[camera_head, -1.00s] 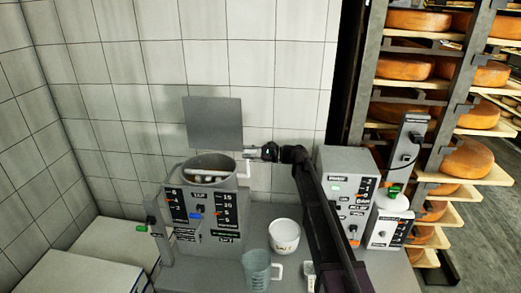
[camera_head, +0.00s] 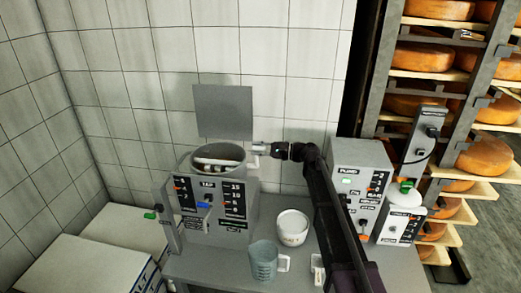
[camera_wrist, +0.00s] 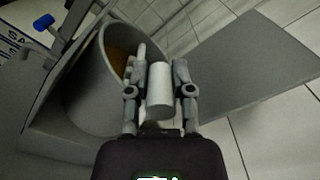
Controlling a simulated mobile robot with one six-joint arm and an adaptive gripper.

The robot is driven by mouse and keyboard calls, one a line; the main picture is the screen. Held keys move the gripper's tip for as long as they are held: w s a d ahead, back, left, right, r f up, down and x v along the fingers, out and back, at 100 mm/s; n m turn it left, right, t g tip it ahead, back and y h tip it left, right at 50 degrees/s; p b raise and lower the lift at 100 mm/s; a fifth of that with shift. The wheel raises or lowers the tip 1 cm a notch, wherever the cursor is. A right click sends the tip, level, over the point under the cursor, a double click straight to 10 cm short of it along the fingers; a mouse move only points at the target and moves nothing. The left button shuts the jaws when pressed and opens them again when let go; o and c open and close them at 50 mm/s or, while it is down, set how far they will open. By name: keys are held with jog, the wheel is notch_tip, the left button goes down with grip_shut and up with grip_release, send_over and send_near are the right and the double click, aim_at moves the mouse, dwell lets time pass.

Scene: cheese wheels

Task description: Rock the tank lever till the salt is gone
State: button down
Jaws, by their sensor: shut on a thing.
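The grey tank (camera_head: 250,205) stands on the bench with its round top open and light bars across the mouth. Its front has scales, labels and a blue knob (camera_head: 204,205). The tank lever (camera_head: 252,158) is a pale handle at the right of the rim. My gripper (camera_head: 262,149) is there, reaching in from the right. In the wrist view my gripper (camera_wrist: 158,75) is shut around the lever's light cylindrical grip (camera_wrist: 159,92), one finger on each side. The open tank (camera_wrist: 88,80) lies left of it, with an orange-brown inside. I cannot make out salt.
A grey plate (camera_head: 222,111) stands upright behind the tank. A white tub (camera_head: 292,229) and a grey-blue jug (camera_head: 263,262) stand in front right. A grey control box (camera_head: 357,190) is right of my arm. Cheese shelves (camera_head: 455,100) fill the right.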

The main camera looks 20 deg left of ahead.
jog(key=shift+f, duration=0.1)
jog(key=c, duration=0.9)
grip_release()
jog(key=o, duration=0.4)
jog(key=shift+w+a+f, duration=0.1)
jog(key=shift+w, duration=0.05)
jog(key=d, duration=0.4)
jog(key=w+d, duration=0.1)
jog(key=d, duration=0.7)
jog(key=shift+w, duration=0.35)
